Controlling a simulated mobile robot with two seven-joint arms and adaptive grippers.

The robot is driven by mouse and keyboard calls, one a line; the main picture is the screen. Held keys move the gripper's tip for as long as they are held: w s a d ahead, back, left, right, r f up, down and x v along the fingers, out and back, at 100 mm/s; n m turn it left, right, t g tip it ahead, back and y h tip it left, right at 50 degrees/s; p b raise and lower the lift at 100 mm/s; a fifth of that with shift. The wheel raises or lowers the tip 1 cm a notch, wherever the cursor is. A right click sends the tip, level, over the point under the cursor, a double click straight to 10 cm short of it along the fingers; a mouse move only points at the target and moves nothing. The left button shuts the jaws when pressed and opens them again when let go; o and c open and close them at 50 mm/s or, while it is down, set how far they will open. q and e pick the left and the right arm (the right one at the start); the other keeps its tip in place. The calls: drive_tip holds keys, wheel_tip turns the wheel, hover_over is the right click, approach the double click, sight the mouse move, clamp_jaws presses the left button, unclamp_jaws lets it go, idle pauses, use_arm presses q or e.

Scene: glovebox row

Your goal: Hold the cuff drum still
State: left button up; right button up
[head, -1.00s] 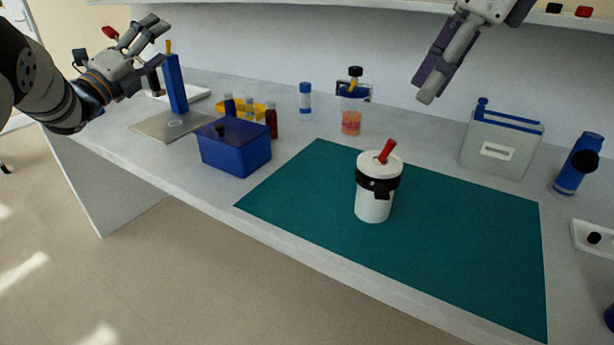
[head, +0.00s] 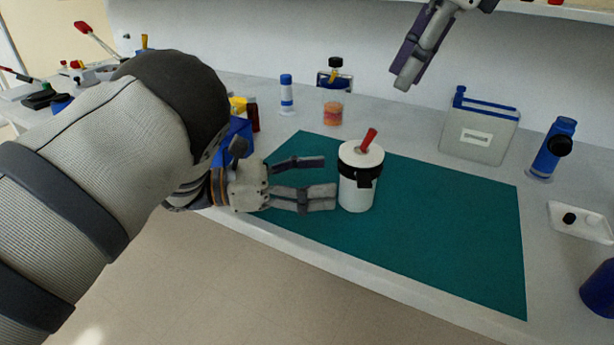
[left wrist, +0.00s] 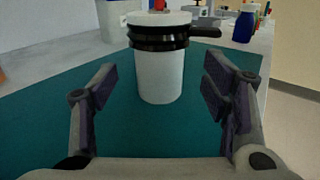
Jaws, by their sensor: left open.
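The cuff drum (head: 355,194) is a white upright cylinder with a white lid, a red handle on top and a black band with a black latch. It stands on a teal mat (head: 440,230). My left gripper (head: 328,178) is open just left of the drum, fingers pointing at it. In the left wrist view the drum (left wrist: 158,78) stands centred ahead, between the spread fingers (left wrist: 160,92), with gaps on both sides. My right gripper (head: 408,72) hangs above the back of the bench, partly cut off by the top edge, away from the drum.
A grey container with a blue handle (head: 480,130) and a blue bottle (head: 553,148) stand at the right, near a white tray (head: 582,224). A blue-capped vial (head: 287,95) and an orange-filled cup (head: 332,110) stand behind the mat. My left arm covers much of the blue box (head: 240,130). The mat right of the drum is clear.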

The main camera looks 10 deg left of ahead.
sight(377, 173)
use_arm(q)
drive_tip(key=x, duration=1)
drive_tip(key=shift+w+d, duration=0.2)
drive_tip(key=shift+d, duration=0.1)
drive_tip(key=shift+c, duration=0.3)
drive_tip(key=c, duration=1.3)
drive_tip(key=shift+c, duration=0.4)
